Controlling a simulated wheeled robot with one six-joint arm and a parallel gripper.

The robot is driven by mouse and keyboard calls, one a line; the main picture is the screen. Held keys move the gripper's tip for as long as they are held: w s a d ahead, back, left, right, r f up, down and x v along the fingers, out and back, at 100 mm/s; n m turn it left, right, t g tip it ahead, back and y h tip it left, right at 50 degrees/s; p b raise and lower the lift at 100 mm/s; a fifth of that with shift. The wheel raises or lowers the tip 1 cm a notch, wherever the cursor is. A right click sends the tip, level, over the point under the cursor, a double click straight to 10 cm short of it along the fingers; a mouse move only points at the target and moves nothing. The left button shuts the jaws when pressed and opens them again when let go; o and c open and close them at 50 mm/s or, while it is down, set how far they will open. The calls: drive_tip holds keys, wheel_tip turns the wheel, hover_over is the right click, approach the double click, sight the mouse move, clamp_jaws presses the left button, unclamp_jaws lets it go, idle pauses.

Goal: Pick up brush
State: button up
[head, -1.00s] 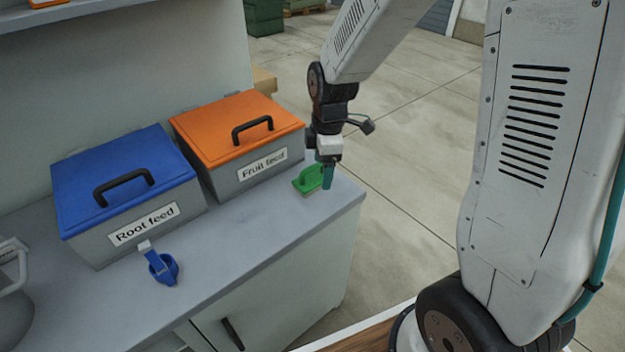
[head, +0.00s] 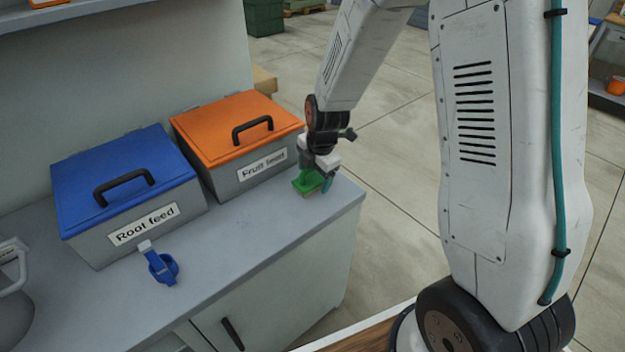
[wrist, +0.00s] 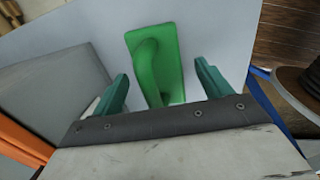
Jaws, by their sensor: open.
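The brush (head: 307,183) is green with a raised handle and lies on the grey counter near its right end, beside the orange-lidded box. In the wrist view the brush (wrist: 172,55) lies between and beyond my two teal fingertips, its handle in line with the gap. My gripper (head: 318,174) is over the brush in the head view and hides part of it. In the wrist view my gripper (wrist: 158,80) is open, with space visible on both sides of the handle. I cannot tell whether the fingertips touch the brush.
The orange-lidded "Fruit feed" box (head: 240,140) stands close to the left of my gripper. The blue-lidded "Root feed" box (head: 125,190) is further left. A blue scoop (head: 162,265) lies on the counter (head: 250,240) in front. The counter's right edge is near the brush.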

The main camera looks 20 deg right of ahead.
drive_tip(key=shift+f, duration=0.1)
drive_tip(key=c, duration=1.2)
